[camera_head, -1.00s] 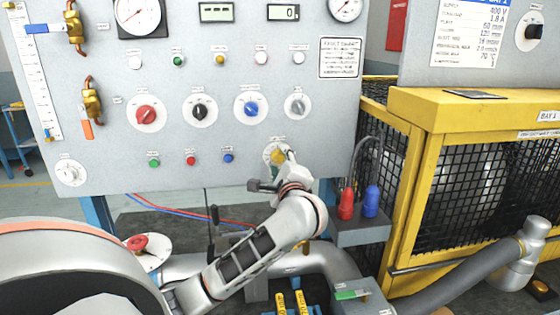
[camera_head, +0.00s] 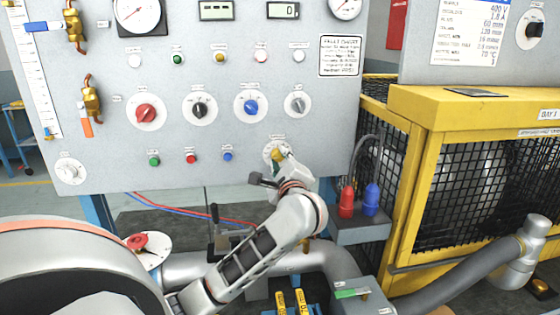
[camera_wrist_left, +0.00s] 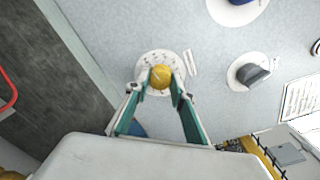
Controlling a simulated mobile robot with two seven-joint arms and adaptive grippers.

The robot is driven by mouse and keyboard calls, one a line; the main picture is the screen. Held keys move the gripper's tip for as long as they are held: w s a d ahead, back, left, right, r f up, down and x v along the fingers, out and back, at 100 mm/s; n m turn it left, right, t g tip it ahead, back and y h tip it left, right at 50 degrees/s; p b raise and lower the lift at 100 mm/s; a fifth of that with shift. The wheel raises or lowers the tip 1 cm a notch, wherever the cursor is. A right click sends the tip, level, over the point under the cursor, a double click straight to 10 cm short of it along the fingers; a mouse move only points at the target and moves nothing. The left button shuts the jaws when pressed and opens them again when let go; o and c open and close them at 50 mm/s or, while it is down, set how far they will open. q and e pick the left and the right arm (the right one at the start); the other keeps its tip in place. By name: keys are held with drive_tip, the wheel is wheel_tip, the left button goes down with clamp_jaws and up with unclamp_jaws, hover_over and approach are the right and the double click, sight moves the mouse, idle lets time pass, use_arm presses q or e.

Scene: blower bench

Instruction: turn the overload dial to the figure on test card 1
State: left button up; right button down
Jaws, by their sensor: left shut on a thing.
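A yellow knob (camera_wrist_left: 160,77) sits on a round white scale plate low on the grey panel. It also shows in the head view (camera_head: 277,154), partly behind my gripper; its label is too small to read. My left gripper (camera_wrist_left: 162,88) has a finger on each side of the knob and is shut on it. It comes to the panel from below in the head view (camera_head: 281,161). The scale figures and pointer cannot be read. A white card with a blue top edge (camera_head: 465,32) hangs at the upper right and lists values such as 400 V and 1.8 A. My right gripper is out of view.
Red (camera_head: 146,113), black (camera_head: 199,109), blue (camera_head: 251,106) and grey (camera_head: 297,103) knobs sit above the held one. Red and blue plugs (camera_head: 371,200) stand close at its right. A yellow mesh cage (camera_head: 425,190) bounds the right side.

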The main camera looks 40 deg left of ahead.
use_arm(q)
drive_tip(key=m, duration=0.2)
drive_tip(key=shift+f+m+p, duration=0.1)
drive_tip(key=shift+m+p, duration=0.2)
drive_tip(key=m+p, duration=0.1)
drive_tip(key=m, duration=0.1)
drive_tip(key=shift+m, duration=0.4)
drive_tip(key=shift+m+p, duration=0.75)
drive_tip(key=shift+m, duration=1.45)
drive_tip(key=m, duration=0.4)
drive_tip(key=shift+p, duration=0.3)
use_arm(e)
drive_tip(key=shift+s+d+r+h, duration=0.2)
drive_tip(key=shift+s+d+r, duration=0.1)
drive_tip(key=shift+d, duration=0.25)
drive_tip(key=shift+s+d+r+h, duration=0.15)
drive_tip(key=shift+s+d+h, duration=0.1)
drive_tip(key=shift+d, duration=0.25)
use_arm(q)
drive_tip(key=shift+m, duration=0.4)
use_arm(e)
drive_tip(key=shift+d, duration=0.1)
